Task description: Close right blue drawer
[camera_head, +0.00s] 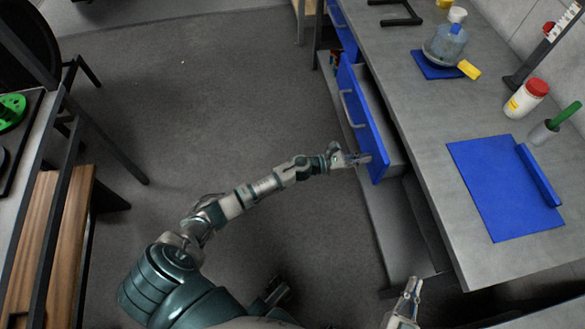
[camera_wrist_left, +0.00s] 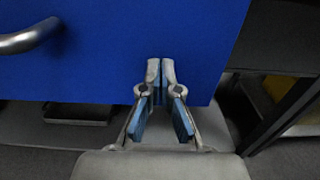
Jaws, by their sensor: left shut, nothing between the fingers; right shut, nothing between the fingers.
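The right blue drawer (camera_head: 372,130) stands pulled out from under the grey workbench. Its blue front and metal handle (camera_head: 352,108) face the aisle. My left gripper (camera_head: 362,159) is shut and empty at the near end of the drawer front, away from the handle. In the left wrist view its fingertips (camera_wrist_left: 160,64) are close together before the blue front (camera_wrist_left: 130,40), with the handle (camera_wrist_left: 30,38) to the left. I cannot tell whether they touch it. My right gripper (camera_head: 413,288) is shut and empty, low in the head view near the bench's front corner.
The workbench (camera_head: 420,130) carries a blue mat (camera_head: 500,185), a red-lidded jar (camera_head: 526,98) and a flask (camera_head: 446,44) on a small blue pad. Another blue drawer (camera_head: 342,35) is farther back. A wooden-topped bench (camera_head: 50,235) stands at left. The floor between is clear.

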